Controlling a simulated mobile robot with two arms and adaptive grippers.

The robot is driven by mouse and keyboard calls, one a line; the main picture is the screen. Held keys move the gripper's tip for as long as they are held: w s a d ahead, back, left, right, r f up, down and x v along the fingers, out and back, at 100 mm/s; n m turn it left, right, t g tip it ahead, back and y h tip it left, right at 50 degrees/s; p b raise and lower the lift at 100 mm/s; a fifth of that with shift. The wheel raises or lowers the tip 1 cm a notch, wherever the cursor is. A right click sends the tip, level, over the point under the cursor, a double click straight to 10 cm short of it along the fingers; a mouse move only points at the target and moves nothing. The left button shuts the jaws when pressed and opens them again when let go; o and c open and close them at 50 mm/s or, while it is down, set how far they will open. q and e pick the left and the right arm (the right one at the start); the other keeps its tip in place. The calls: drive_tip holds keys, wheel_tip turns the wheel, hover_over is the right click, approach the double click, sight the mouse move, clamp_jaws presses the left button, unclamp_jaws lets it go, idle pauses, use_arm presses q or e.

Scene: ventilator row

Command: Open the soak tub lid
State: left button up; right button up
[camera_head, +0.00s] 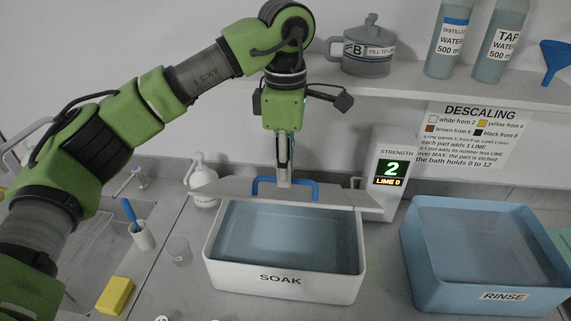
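The white soak tub (280,282), marked SOAK, stands on the counter, and blue-grey liquid shows inside it. Its pale grey lid (225,188) is at the tub's back edge, seen nearly edge-on, leaving the tub's top uncovered. A blue handle (305,182) sits on the lid's middle. My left gripper (284,180) points down at the middle of this handle; its fingers are close together and look shut on it. The fingertips partly hide the handle. My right gripper is not in view.
A display post (390,165) reading 2 and LIME 0 stands right behind the tub. A blue rinse tub (425,270) is to the right. A white bottle (201,180), a cup with a brush (143,236), a clear cup (179,251) and a yellow sponge (115,295) are left. A shelf (400,82) runs above.

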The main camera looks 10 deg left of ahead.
use_arm(q)
drive_tip(key=shift+f, duration=0.35)
clamp_jaws()
drive_tip(key=shift+w+r, duration=0.15)
drive_tip(key=shift+r, duration=0.15)
drive_tip(key=w+r+p, duration=0.1)
drive_tip(key=w+p, duration=0.1)
drive_tip(key=w+r+p, duration=0.2)
drive_tip(key=w, duration=0.1)
drive_tip(key=shift+r, duration=0.2)
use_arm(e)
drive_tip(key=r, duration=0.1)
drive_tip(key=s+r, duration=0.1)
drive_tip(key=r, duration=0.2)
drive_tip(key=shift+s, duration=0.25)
use_arm(q)
drive_tip(key=shift+s, duration=0.1)
